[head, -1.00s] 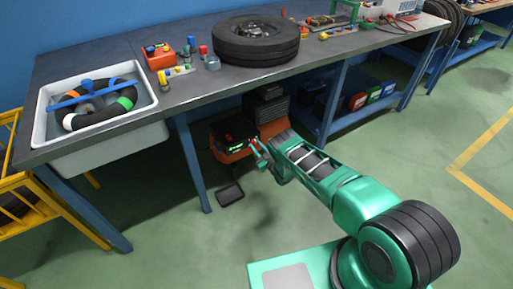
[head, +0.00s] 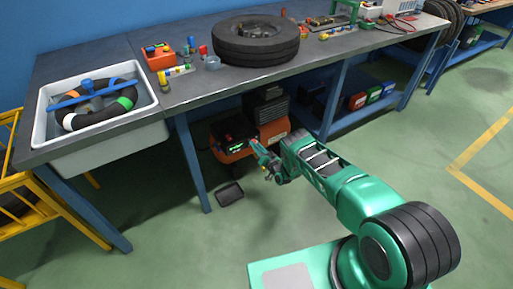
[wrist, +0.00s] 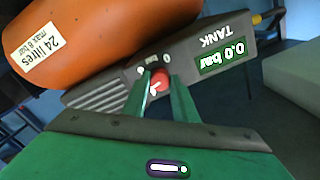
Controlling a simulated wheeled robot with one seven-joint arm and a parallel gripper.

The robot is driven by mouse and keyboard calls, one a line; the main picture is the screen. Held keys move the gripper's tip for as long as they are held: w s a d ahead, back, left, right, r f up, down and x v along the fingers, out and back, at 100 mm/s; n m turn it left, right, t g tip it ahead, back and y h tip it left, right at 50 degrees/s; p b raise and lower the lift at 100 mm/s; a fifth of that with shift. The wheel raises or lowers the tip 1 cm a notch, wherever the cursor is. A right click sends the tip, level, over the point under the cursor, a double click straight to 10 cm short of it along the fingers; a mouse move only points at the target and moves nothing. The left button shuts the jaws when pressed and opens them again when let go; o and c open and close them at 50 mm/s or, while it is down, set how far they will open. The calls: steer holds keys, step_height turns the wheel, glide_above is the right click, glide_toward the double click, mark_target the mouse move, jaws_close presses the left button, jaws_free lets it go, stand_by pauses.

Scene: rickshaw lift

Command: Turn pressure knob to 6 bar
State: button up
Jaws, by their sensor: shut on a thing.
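The orange compressor (head: 274,132) stands on the floor under the workbench. In the wrist view its orange tank (wrist: 75,40) carries a label reading 24 litres and a max bar figure. The dark control panel (wrist: 190,62) shows upside down, with a green display (wrist: 222,58) reading 0.0 bar beside the word TANK. A red knob (wrist: 159,80) with a white mark sits on the panel. My gripper (wrist: 157,85) is shut on the red knob, one green finger on each side. In the head view my gripper (head: 258,150) is at the compressor's front, too small for detail.
A blue bench leg (head: 192,165) stands left of the compressor, and a dark tray (head: 230,192) lies on the floor before it. The bench top holds a tyre (head: 255,40) and a white sink (head: 95,103). Open green floor lies around my base.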

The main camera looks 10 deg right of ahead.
steer(key=shift+s+d+f+m, duration=0.1)
steer(key=shift+f+m, duration=0.05)
steer(key=shift+m, duration=1.65)
steer(key=shift+d+f+m, duration=0.1)
steer(key=shift+m, duration=1.7)
steer(key=shift+s+d+f+m, duration=0.1)
steer(key=shift+f+m, duration=0.05)
steer(key=shift+m, duration=1.65)
steer(key=shift+a, duration=0.1)
steer(key=o, duration=1)
steer(key=shift+o, duration=0.2)
steer(key=shift+w+a+r, duration=0.1)
steer(key=shift+w+r, duration=0.05)
steer(key=v, duration=1)
steer(key=shift+s, duration=0.3)
